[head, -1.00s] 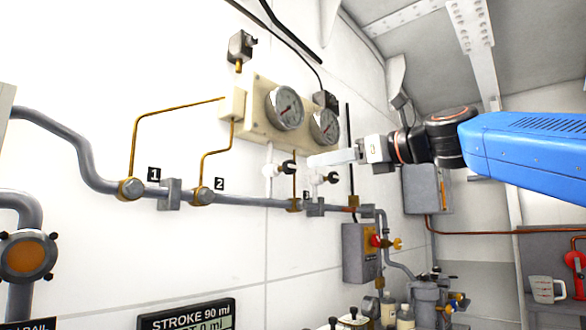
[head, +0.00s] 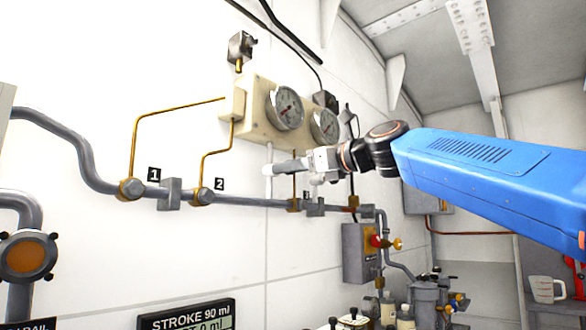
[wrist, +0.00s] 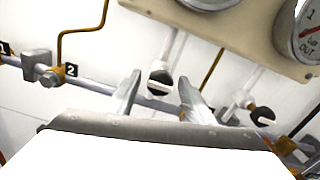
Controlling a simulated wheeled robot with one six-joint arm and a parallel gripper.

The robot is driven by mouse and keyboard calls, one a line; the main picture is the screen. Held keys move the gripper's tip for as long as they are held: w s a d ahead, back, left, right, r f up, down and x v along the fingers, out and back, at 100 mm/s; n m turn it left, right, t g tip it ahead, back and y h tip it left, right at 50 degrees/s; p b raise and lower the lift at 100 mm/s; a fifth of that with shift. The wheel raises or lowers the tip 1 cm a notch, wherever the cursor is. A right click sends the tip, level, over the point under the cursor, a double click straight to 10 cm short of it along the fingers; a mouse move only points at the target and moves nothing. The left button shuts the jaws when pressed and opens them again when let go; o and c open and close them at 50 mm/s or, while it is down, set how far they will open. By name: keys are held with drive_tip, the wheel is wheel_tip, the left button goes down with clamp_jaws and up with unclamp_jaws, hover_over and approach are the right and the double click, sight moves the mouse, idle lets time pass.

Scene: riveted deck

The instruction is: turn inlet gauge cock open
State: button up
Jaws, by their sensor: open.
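The inlet gauge cock (wrist: 160,80) is a small white fitting with a dark round end, on a thin white pipe below the left gauge (head: 284,108). In the wrist view it shows between and beyond my gripper's open fingers (wrist: 159,76), with white wall on either side of it. I cannot tell whether the fingers touch it. In the head view my gripper (head: 288,168) reaches in from the right and hides most of this cock. The similar cock below the right gauge (head: 325,126) shows right of the fingers in the wrist view (wrist: 262,115).
The cream gauge panel (head: 254,126) sits just above my gripper. A grey pipe (head: 248,201) with brass fittings runs along the wall below. A grey box (head: 357,252) with a red and yellow knob is lower right.

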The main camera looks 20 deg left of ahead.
drive_tip(key=c, duration=1)
drive_tip(key=shift+c, duration=0.2)
drive_tip(key=shift+n, duration=0.3)
drive_tip(key=n, duration=0.3)
drive_tip(key=shift+n, duration=0.3)
drive_tip(key=n, duration=0.4)
drive_tip(key=shift+n, duration=0.3)
drive_tip(key=n, duration=0.4)
drive_tip(key=shift+n, duration=2.5)
